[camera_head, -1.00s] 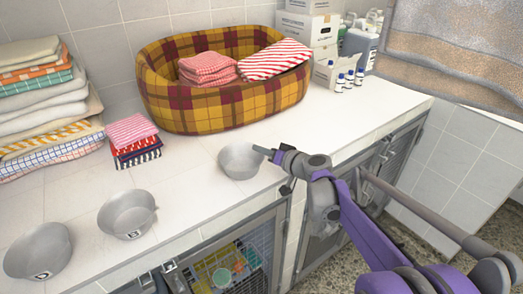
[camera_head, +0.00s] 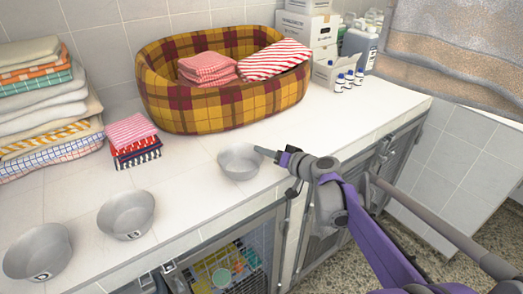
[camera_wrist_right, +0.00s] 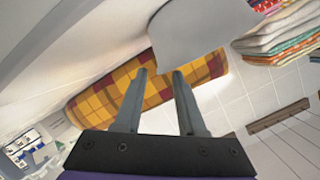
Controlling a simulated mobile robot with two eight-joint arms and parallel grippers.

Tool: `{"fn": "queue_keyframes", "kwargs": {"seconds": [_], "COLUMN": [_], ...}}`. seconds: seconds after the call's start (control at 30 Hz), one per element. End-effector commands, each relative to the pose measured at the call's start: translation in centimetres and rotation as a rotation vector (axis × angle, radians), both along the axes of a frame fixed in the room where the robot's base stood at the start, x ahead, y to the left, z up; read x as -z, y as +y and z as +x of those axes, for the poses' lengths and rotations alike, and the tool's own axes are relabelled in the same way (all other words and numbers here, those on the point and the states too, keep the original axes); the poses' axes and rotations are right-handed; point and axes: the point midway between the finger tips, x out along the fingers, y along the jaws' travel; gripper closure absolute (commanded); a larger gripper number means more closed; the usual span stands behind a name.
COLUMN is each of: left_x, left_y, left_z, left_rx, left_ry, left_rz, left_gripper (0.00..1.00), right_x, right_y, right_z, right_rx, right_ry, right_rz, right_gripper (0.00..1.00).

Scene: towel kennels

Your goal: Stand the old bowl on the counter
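A plain grey metal bowl (camera_head: 238,163) stands upright on the white counter (camera_head: 190,190), near its front edge. No letter shows on it. Two similar grey bowls stand to its left: one with a hard-to-read letter (camera_head: 126,214) and one marked D (camera_head: 36,252). The pictures do not show which is the old one. My right gripper (camera_head: 259,151) is at the right rim of the plain bowl. In the right wrist view its two fingers (camera_wrist_right: 160,73) are apart, with the grey bowl (camera_wrist_right: 203,32) just beyond their tips. Contact cannot be told. My left gripper is not in view.
A plaid basket (camera_head: 215,112) with folded towels stands behind the bowl. A tall towel stack (camera_head: 45,110) and a small cloth pile (camera_head: 133,140) are at left. Boxes and bottles (camera_head: 348,78) stand at back right. Barred cabinet doors are below the counter edge.

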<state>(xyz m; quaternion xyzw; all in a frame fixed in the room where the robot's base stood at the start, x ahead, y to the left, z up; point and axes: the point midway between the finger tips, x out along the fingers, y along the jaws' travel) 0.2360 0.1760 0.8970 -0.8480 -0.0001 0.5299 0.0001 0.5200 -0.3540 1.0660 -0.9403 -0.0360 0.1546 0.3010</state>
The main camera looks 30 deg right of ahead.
Motion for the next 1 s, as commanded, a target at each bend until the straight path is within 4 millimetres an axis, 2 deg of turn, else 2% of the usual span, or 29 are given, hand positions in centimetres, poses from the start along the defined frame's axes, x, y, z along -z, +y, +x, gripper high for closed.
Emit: {"fn": "queue_keyframes", "kwargs": {"seconds": [0.03, 0.2, 0.4, 0.53, 0.73, 0.77, 0.87, 0.97, 1.0], "left_x": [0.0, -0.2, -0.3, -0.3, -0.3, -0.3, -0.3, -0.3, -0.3], "left_y": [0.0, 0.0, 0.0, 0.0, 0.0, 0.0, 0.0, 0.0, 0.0], "left_z": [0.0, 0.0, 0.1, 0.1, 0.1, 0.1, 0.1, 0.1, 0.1], "left_rx": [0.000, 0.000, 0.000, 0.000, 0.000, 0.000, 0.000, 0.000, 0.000], "left_ry": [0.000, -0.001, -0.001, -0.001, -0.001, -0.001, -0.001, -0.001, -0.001], "left_rz": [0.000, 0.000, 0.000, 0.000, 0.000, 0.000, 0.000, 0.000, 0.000], "left_gripper": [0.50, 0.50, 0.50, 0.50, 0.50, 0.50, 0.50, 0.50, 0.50], "right_x": [-0.3, -1.4, -2.2, -2.5, -2.4, -2.2, -0.3, 3.1, 4.8], "right_y": [-0.3, -0.9, -1.4, -1.5, -1.2, -0.7, 2.6, 8.0, 10.4], "right_z": [-1.2, -4.8, -7.9, -8.8, -9.1, -9.2, -9.8, -11.8, -13.2], "right_rx": [0.004, 0.005, 0.003, 0.002, -0.006, -0.013, -0.066, -0.151, -0.188], "right_ry": [0.000, 0.000, 0.000, 0.000, 0.006, 0.015, 0.092, 0.239, 0.308], "right_rz": [0.000, 0.000, 0.000, 0.001, 0.000, -0.002, -0.011, -0.046, -0.070], "right_gripper": [0.61, 0.61, 0.61, 0.61, 0.61, 0.61, 0.61, 0.61, 0.61]}}
